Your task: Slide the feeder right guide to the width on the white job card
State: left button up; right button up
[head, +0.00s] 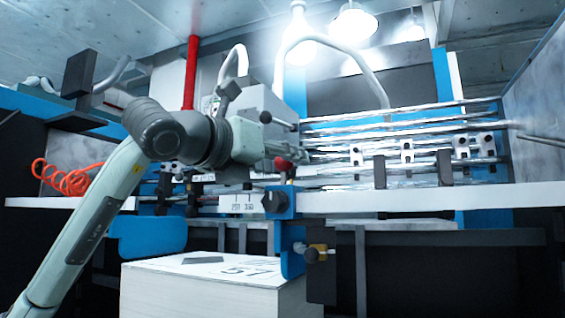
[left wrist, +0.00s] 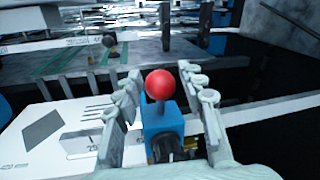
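The right guide is a blue block (head: 290,205) on the white rail, with a black knob (head: 274,202) and a red ball handle (head: 284,163) on top. My left gripper (head: 280,153) reaches it from the left. In the left wrist view its fingers (left wrist: 161,72) stand open on either side of the red ball (left wrist: 159,85), with gaps on both sides. The blue block also shows there (left wrist: 160,122). A white scale (head: 238,203) with small numbers lies left of the block. The white sheet (head: 215,266) below bears a large "57"; whether it is the job card is unclear.
The white sheet lies on a pale stack (head: 200,295) under the rail (head: 400,198). A brass-coloured knob (head: 317,252) sticks out below the guide. Metal rollers (head: 400,125) run behind. An orange coiled hose (head: 68,180) hangs at left. The rail right of the guide looks clear.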

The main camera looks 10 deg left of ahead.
pick_arm(q)
jog(key=shift+o, duration=0.4)
jog(key=v, duration=1.2)
jog(key=shift+f, duration=0.1)
